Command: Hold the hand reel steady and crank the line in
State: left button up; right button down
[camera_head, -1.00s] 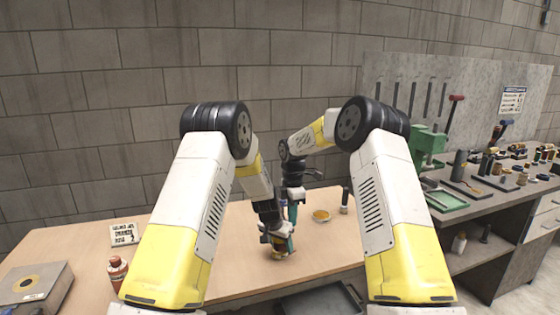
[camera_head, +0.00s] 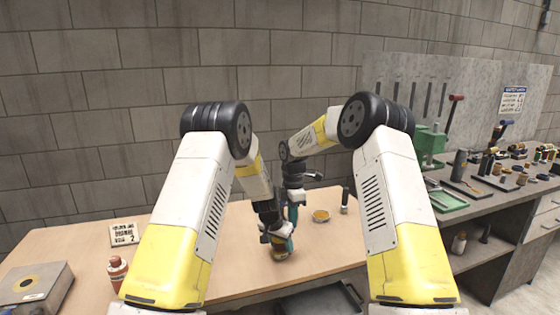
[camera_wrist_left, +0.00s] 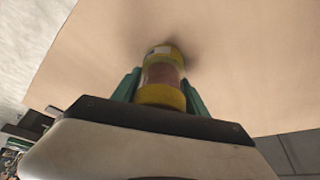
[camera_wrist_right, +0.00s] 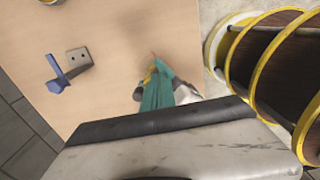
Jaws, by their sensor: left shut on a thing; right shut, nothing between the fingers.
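The hand reel, a small drum with yellow rims and a reddish-brown middle (camera_wrist_left: 163,76), sits between the teal fingers of my left gripper (camera_wrist_left: 160,90). In the head view the reel (camera_head: 281,254) shows low over the table, partly hidden by the gripper (camera_head: 278,240). I cannot tell whether it touches the wood. My right gripper (camera_head: 292,213) is just behind and above the left one. In the right wrist view its teal fingers (camera_wrist_right: 157,90) are together and empty, with a bit of yellow behind them. I cannot make out the reel's crank or the line.
A yellow round dish (camera_head: 321,216) and a dark upright piece (camera_head: 345,197) stand on the table right of the grippers. A cluttered side bench (camera_head: 490,200) is at right.

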notch_tip(320, 180, up, 6)
jog(key=shift+d, duration=0.35)
dwell(0.4)
pick_arm(q)
jog(key=o, duration=1.6)
